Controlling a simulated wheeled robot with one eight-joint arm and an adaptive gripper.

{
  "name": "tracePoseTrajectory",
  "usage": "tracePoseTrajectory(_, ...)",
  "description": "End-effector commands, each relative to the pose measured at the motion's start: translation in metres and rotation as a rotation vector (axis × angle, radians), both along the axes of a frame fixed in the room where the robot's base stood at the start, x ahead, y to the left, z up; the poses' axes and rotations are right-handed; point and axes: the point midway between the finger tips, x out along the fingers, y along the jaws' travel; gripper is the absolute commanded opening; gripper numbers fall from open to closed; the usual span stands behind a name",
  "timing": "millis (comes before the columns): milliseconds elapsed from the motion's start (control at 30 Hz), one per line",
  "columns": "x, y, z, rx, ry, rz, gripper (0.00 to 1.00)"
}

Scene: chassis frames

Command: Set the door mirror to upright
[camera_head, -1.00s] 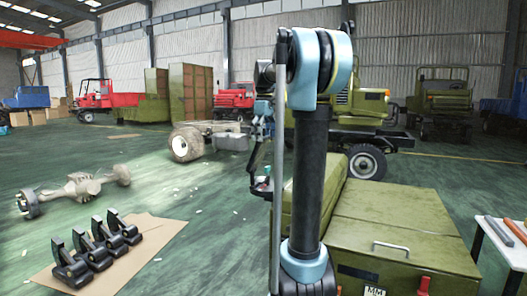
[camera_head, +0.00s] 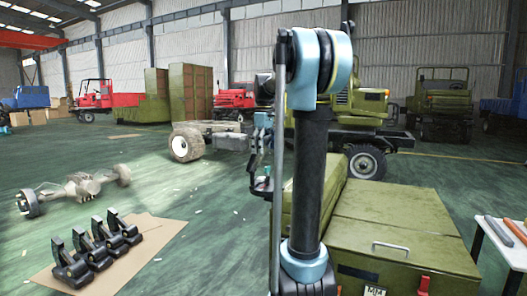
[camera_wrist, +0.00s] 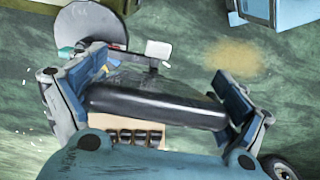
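My gripper (camera_wrist: 155,95) shows in the wrist view with its two blue-grey fingers set wide apart. A dark slab with a thick black near edge, which I take to be the door mirror (camera_wrist: 155,105), lies across the space between them. Its sides meet the inner faces of both fingers. In the head view my gripper (camera_head: 260,150) hangs left of my arm's dark column, above the floor. A small dark shape there, probably the mirror (camera_head: 261,186), is partly hidden by the arm. Its exact tilt is hard to tell.
A green chest (camera_head: 395,225) stands close on the right, with a table (camera_head: 500,250) beyond it. Several black brackets lie on cardboard (camera_head: 150,235) at the left, near an axle (camera_head: 80,187). A bare chassis (camera_head: 215,135) stands behind. A grey disc (camera_wrist: 95,22) shows in the wrist view.

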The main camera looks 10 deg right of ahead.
Motion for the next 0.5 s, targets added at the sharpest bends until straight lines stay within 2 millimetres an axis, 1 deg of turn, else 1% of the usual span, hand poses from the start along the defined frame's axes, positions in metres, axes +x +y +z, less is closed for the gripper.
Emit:
tracePoseTrajectory(67,0.001,0.000,0.000,-0.001,-0.002,-0.001,0.48)
tracePoseTrajectory(167,0.006,0.005,0.003,-0.001,-0.003,0.001,0.48)
tracePoseTrajectory(400,0.026,0.033,0.014,0.000,-0.005,0.001,0.48)
tracePoseTrajectory(500,0.029,0.037,0.015,0.000,-0.006,0.000,0.49)
